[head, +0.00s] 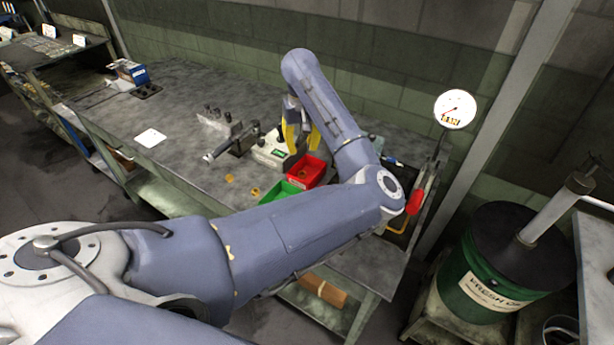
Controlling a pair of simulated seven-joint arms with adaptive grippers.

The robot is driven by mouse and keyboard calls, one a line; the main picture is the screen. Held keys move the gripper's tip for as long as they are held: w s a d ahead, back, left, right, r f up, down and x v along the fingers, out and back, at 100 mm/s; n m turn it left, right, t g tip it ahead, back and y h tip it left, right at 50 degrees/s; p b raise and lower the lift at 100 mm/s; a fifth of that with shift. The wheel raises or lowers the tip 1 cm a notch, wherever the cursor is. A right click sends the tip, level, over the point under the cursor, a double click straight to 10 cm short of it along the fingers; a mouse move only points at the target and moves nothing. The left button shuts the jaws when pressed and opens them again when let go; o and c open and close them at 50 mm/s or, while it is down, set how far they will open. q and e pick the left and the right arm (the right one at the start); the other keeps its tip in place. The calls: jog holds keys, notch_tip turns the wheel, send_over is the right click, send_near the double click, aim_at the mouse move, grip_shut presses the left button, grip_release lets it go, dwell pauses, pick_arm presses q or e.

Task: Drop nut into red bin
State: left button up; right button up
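The red bin (307,173) stands on the workbench near its front edge, with a label on its front. A green bin (280,189) is beside it, partly hidden behind my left arm. My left gripper (302,143) points down with its yellow fingers apart, just behind and above the red bin. I see nothing held between the fingers. Two small brass-coloured pieces, perhaps nuts, lie on the bench left of the bins: one (230,179) and another (255,191) nearer the green bin. The inside of the red bin is too small to make out. My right gripper is out of view.
A grey device with a green display (276,150) sits behind the bins, with a lever fixture (232,146) to its left. A round gauge (455,109) and red handle (414,202) stand at the right. The bench's left part is mostly clear around a white card (150,138).

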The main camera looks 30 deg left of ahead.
pick_arm(q)
jog(key=shift+r, duration=2.75)
